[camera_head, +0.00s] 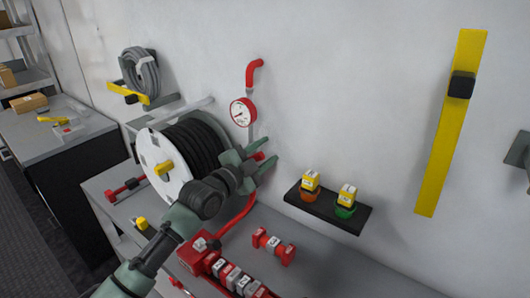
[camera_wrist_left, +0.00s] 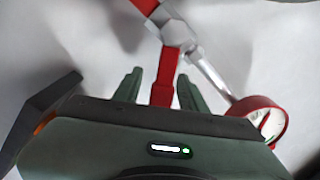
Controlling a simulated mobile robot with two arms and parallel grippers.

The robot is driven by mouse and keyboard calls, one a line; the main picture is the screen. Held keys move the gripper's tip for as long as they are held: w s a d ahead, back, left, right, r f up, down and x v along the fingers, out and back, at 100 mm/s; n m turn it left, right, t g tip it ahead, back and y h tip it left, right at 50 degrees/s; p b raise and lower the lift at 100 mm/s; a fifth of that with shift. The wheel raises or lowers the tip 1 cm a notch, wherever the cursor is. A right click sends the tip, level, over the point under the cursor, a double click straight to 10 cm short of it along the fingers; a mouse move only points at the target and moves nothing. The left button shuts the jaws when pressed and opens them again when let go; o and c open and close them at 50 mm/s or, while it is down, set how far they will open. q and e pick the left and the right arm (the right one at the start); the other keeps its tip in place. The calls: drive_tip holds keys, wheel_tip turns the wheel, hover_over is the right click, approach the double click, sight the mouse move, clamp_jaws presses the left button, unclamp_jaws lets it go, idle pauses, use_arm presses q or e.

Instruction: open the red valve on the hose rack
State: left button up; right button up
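The red valve handle (camera_head: 259,156) shows as a small red end at my left gripper (camera_head: 256,160), below the gauge on the wall pipe. The gripper hides most of the valve in the head view. In the left wrist view the red lever (camera_wrist_left: 163,75) runs down from a grey metal valve body (camera_wrist_left: 176,33) and lies between the two green fingers of my left gripper (camera_wrist_left: 160,82). Gaps show on both sides of the lever, so the fingers are open around it. My right gripper is not in view.
A round red-rimmed gauge (camera_head: 243,112) is close above the gripper. The hose reel (camera_head: 160,165) stands left of it, and a red pipe (camera_head: 238,217) curves below. A black shelf (camera_head: 328,208) with two yellow-topped items is to the right. Red fittings lie on the grey bench (camera_head: 320,272).

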sight(256, 159)
use_arm(q)
drive_tip(key=b+v, duration=0.1)
drive_tip(key=v, duration=0.5)
drive_tip(key=shift+s+a+b, duration=0.25)
drive_tip(key=shift+s+b, duration=0.05)
drive_tip(key=shift+s+a, duration=0.3)
drive_tip(key=shift+s, duration=0.2)
